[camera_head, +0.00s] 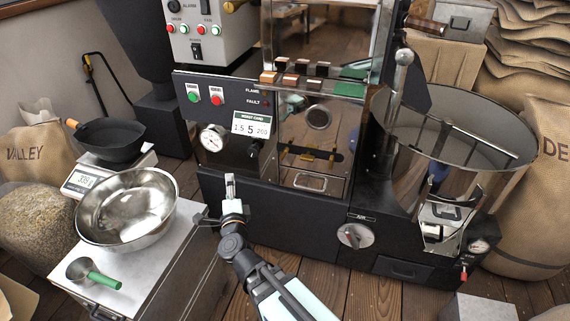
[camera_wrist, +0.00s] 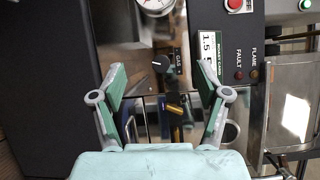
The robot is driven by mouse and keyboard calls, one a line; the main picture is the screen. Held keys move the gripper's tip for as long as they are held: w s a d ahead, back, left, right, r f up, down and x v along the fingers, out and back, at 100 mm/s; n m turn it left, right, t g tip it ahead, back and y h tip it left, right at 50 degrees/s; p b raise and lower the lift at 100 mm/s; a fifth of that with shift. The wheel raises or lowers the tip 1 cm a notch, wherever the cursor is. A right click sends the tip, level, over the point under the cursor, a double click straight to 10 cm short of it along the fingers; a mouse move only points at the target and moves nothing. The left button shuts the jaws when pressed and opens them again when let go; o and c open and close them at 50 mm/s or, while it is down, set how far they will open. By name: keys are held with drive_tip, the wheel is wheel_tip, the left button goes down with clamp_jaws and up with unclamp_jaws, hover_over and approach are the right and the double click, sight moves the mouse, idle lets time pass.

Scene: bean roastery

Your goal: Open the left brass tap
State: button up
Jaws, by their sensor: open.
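Two small brass taps sit on a dark bar low on the roaster's front in the head view. The left brass tap (camera_head: 287,151) is just right of the black gas knob (camera_head: 254,147). The wrist view is turned sideways and shows a brass piece (camera_wrist: 176,109) between and beyond my fingers, seemingly the left tap; its handle angle is unclear. My gripper (camera_head: 230,181) is open and empty, left of and lower than the taps in the head view. It also shows in the wrist view (camera_wrist: 163,80), its green-padded fingers spread, apparently apart from the taps.
The pressure gauge (camera_head: 213,137) and gas knob are close to my fingers' line. A steel bowl (camera_head: 128,208) and green-handled scoop (camera_head: 92,272) stand on a bench at left. The round cooling bin (camera_head: 455,130) stands at right.

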sight(283, 155)
drive_tip(key=d+m+h, duration=0.9)
drive_tip(key=d+m, duration=0.1)
drive_tip(key=d, duration=0.1)
drive_tip(key=b+x, duration=0.1)
drive_tip(key=x, duration=0.4)
drive_tip(key=b+x, duration=0.1)
drive_tip(key=x, duration=0.5)
drive_tip(key=r+x, duration=0.1)
drive_tip(key=x, duration=0.5)
drive_tip(key=shift+w+d+r+b, duration=0.1)
drive_tip(key=shift+w+b, duration=0.1)
drive_tip(key=shift+b, duration=0.2)
drive_tip(key=c, duration=1.2)
